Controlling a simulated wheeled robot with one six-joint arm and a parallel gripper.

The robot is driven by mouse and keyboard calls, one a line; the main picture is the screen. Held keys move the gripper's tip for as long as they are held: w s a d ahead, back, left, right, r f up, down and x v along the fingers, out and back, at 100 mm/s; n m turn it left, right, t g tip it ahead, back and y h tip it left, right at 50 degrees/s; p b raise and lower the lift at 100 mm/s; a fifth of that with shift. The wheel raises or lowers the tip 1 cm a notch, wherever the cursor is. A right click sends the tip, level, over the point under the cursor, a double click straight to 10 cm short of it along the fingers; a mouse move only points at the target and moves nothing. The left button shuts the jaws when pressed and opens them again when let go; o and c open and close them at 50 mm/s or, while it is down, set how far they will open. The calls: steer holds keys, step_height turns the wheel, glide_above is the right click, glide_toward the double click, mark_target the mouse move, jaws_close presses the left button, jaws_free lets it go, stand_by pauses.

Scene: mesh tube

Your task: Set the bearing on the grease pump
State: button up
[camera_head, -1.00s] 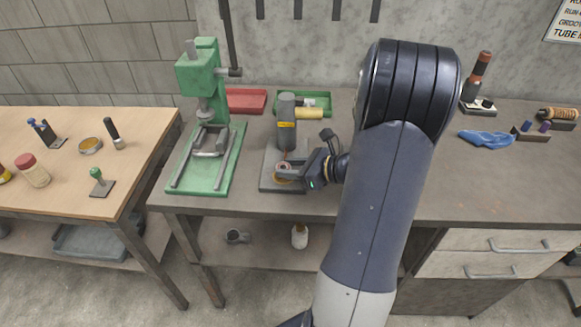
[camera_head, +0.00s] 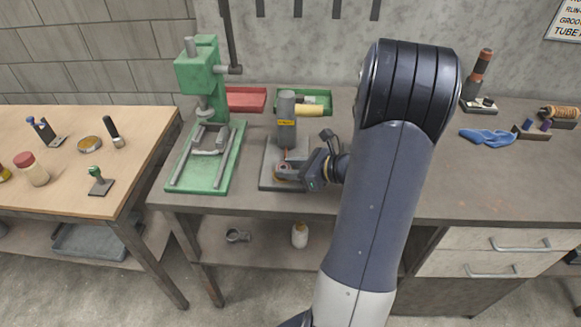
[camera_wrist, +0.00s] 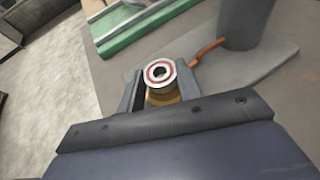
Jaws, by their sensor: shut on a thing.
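The grease pump (camera_head: 286,108) is a grey cylinder with a yellow label on a flat grey base at the bench's front. Its cylinder also shows at the top right of the wrist view (camera_wrist: 246,22), with a copper-coloured spout beside it. My gripper (camera_head: 287,172) is over the front of that base, shut on the bearing. The bearing (camera_wrist: 150,73) is a metal ring with a red seal and an open centre, lying roughly flat between the fingers. A brass-coloured round part (camera_wrist: 163,97) shows just beneath it; whether they touch is unclear.
A green press (camera_head: 203,80) stands left of the pump. A red tray (camera_head: 246,98) and a green tray (camera_head: 290,97) are behind. A blue cloth (camera_head: 487,137) lies at right. Open bench lies right of my arm.

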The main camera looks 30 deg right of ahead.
steer(key=shift+f+b, duration=0.35)
steer(key=shift+f, duration=0.1)
steer(key=o, duration=1.1)
steer(key=v, duration=1.1)
steer(key=shift+f, duration=0.1)
steer(key=shift+w, duration=0.1)
steer(key=x, duration=1.1)
steer(key=shift+r, duration=0.25)
